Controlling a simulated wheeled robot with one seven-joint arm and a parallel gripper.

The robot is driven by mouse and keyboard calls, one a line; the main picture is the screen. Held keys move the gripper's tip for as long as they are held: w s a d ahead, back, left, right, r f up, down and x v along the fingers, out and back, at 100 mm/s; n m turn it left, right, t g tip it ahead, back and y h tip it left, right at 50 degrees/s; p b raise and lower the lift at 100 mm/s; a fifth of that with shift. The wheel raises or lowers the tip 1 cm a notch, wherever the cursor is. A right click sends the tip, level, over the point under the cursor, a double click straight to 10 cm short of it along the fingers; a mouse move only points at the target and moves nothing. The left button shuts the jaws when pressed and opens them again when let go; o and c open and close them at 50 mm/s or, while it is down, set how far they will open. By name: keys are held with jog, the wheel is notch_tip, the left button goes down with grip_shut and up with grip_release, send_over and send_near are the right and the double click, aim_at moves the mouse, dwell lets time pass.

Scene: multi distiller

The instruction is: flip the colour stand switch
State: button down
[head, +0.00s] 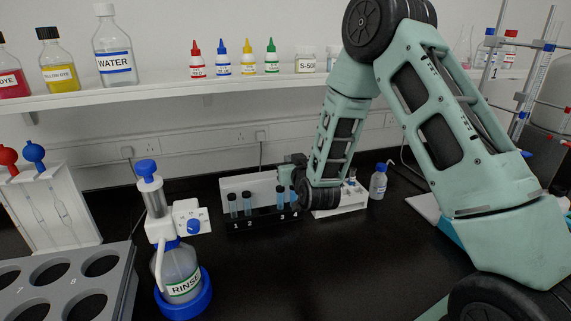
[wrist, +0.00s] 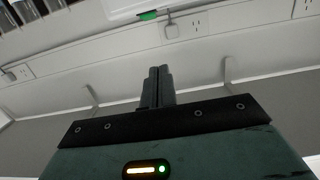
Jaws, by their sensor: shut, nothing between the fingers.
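The colour stand (head: 262,222) is a black rack with numbered slots and a white back panel, at the middle of the bench in the head view. It holds several tubes with blue liquid. My gripper (head: 287,170) is behind the tubes, near the right part of the panel, partly hidden by my wrist. In the wrist view my gripper (wrist: 160,72) is shut and empty. Beyond its tips a small green part (wrist: 148,15) sits at the edge of a white body; I cannot tell whether it is the switch. No switch is clearly visible in the head view.
A white holder (head: 340,203) and a small blue-capped bottle (head: 378,182) stand right of the stand. The rinse bottle (head: 182,272) is at front left, beside a grey rack (head: 118,285). A shelf (head: 200,93) with bottles runs above. The front middle bench is clear.

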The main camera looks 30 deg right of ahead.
jog(key=x, duration=0.2)
jog(key=p+x, duration=0.1)
jog(key=shift+w+d+r, duration=0.1)
jog(key=shift+w+r, duration=0.05)
jog(key=shift+w, duration=0.25)
jog(key=shift+w+f+p, duration=0.15)
jog(key=shift+f+p, duration=0.1)
jog(key=shift+f, duration=0.35)
jog(key=shift+w+f+p, duration=0.15)
jog(key=shift+f+p, duration=0.05)
jog(key=shift+f, duration=0.35)
jog(key=shift+w+f, duration=0.1)
jog(key=shift+f, duration=0.95)
jog(key=shift+f, duration=0.15)
